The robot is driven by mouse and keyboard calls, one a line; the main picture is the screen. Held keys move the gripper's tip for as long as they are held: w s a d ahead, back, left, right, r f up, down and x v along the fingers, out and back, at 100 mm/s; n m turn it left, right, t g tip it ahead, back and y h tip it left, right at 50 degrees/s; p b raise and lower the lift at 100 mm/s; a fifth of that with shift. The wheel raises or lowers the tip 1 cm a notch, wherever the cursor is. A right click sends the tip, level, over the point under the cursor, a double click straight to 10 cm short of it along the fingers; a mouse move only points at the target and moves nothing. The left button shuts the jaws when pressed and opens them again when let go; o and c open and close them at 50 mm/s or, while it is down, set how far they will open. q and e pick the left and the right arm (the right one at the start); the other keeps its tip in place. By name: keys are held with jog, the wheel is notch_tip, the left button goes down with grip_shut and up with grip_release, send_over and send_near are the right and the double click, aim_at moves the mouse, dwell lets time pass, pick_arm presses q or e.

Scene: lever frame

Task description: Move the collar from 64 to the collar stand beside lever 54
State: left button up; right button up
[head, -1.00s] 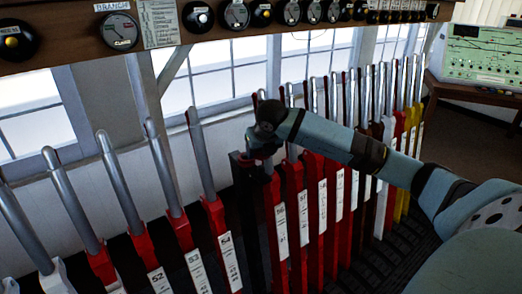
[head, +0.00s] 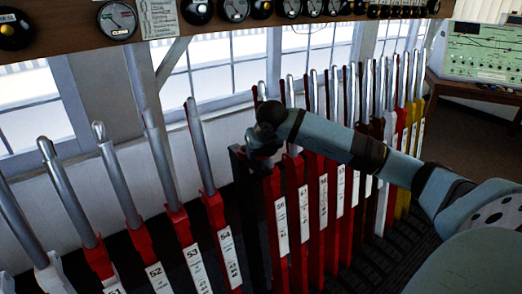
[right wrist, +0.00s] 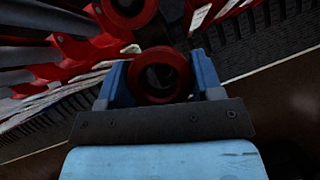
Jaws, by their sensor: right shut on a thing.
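Lever 54 (head: 202,150) has a grey handle and a red lower part with a white number plate. The collar stand (head: 247,205), a dark upright post, is just right of it. The collar's contact with the stand is hidden. Lever 64 cannot be picked out. My left gripper is not in view.
Levers 52 (head: 120,180) and 53 (head: 160,160) stand to the left. A close row of red, brown, white and yellow levers (head: 335,200) runs right, under my right arm. An instrument shelf (head: 300,12) is above, and a green panel (head: 484,55) is at the far right.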

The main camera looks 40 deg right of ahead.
aim_at(261, 168)
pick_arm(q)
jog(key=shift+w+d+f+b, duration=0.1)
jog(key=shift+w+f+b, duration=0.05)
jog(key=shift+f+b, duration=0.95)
pick_arm(e)
jog(key=shift+f, duration=1.45)
pick_arm(q)
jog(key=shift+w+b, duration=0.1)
jog(key=shift+b, duration=0.4)
pick_arm(e)
jog(key=shift+f, duration=0.4)
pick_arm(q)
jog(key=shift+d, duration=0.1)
pick_arm(e)
jog(key=shift+f, duration=0.1)
jog(key=o, duration=1.1)
pick_arm(q)
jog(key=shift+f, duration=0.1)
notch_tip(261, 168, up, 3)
jog(key=p, duration=0.2)
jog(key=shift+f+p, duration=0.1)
jog(key=shift+p, duration=0.25)
pick_arm(e)
jog(key=v, duration=0.9)
